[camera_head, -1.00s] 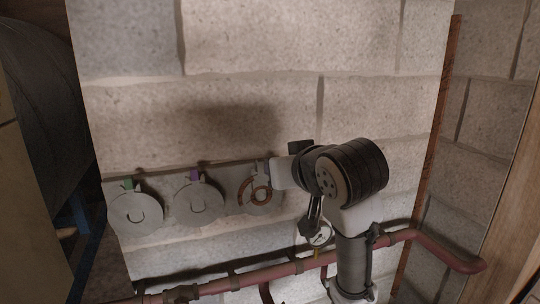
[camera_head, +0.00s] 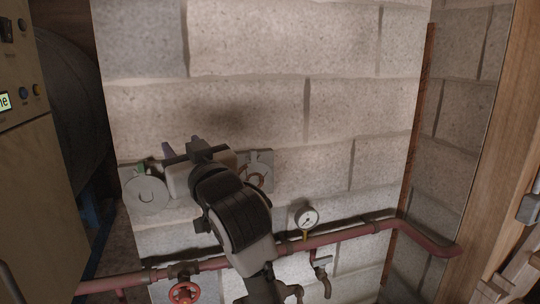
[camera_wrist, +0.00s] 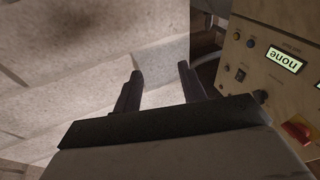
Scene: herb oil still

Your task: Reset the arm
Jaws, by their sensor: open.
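My gripper shows in the wrist view (camera_wrist: 160,88), its two dark fingers spread apart with nothing between them. In the head view my gripper (camera_head: 182,148) is raised in front of the block wall, pointing up and left, and my arm hides part of the plate behind it. On that wall plate a grey round disc with a green tab (camera_head: 146,194) shows at the left. A ring-shaped reddish fitting (camera_head: 256,176) shows partly at the right of my arm. The middle of the plate is hidden.
A red pipe (camera_head: 345,237) runs along the wall below, with a gauge (camera_head: 306,217), a tap (camera_head: 322,276) and a red handwheel (camera_head: 184,292). A beige control cabinet (camera_head: 38,160) stands at the left; its display reading "none" (camera_wrist: 284,61) shows in the wrist view. The upper wall is clear.

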